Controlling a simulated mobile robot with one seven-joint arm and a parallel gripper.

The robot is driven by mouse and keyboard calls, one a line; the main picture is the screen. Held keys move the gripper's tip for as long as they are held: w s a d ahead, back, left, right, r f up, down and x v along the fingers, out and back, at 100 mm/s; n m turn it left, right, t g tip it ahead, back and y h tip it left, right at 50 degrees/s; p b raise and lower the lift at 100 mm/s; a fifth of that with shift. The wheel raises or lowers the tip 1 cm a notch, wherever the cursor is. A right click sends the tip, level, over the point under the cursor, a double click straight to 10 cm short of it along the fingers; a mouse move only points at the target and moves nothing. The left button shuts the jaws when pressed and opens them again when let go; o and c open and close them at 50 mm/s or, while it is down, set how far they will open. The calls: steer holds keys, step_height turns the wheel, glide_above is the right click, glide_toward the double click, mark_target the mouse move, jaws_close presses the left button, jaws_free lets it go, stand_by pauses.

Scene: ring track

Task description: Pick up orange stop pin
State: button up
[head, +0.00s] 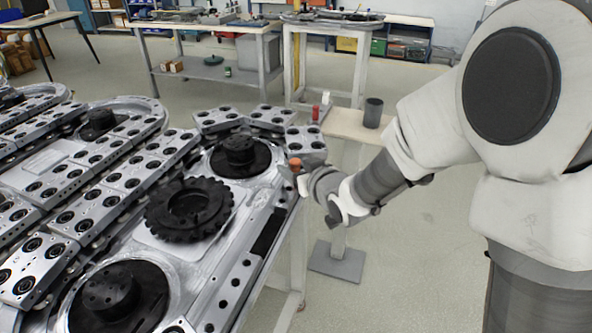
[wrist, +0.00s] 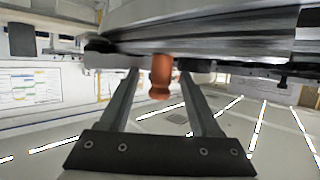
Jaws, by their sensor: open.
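The orange stop pin (head: 295,164) stands at the right edge of the ring track (head: 262,200) in the head view. In the wrist view the orange pin (wrist: 161,78) shows between the fingertips, its rounded knob toward the bottom of the picture. My gripper (wrist: 159,74) is open, with a visible gap on each side of the pin. In the head view my gripper (head: 304,176) is right beside the pin, at the track's edge; its fingers are hard to make out there. The pin's far end is hidden by the track edge in the wrist view.
Grey carrier plates (head: 305,138) sit on the track just behind the pin. A small side table (head: 345,125) behind my arm holds a dark grey cup (head: 373,112), a red bottle (head: 315,114) and a white one. Open floor lies to the right of the track.

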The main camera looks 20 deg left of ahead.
steer(key=shift+w+a, duration=0.15)
jaws_close()
stand_by(0.4)
